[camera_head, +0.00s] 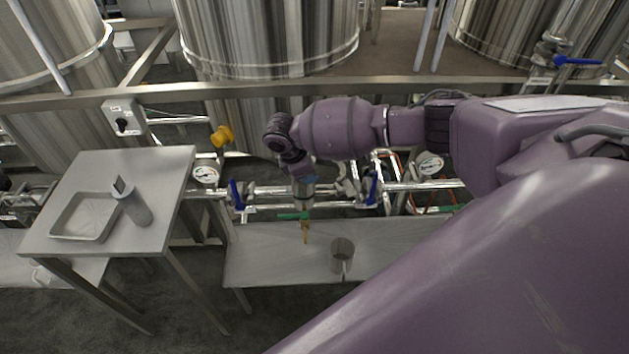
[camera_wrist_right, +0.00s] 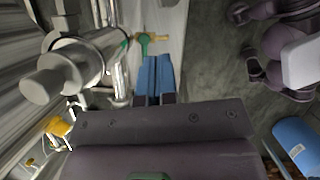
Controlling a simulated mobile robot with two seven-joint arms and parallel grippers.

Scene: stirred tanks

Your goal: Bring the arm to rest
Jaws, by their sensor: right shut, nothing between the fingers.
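My right arm (camera_head: 335,125) reaches in from the right, purple and bent, across the pipework in front of the tanks. My right gripper (camera_head: 309,180) points down beside the pipes, partly hidden by the wrist. In the right wrist view its blue fingers (camera_wrist_right: 155,78) are together with nothing between them. A small green-handled tap (camera_head: 294,215) with a brass spout lies just below the gripper in the head view. It also shows beyond the fingertips in the wrist view (camera_wrist_right: 146,42); I cannot tell the exact gap. My left gripper is not in view.
A metal cup (camera_head: 342,255) stands on the low bench (camera_head: 275,262). A side table (camera_head: 165,170) at left holds a shallow tray (camera_head: 66,236) and a grey cylindrical vessel (camera_head: 138,210). Blue-handled valves (camera_head: 237,194), gauges and a yellow knob (camera_head: 222,136) line the pipes near the arm.

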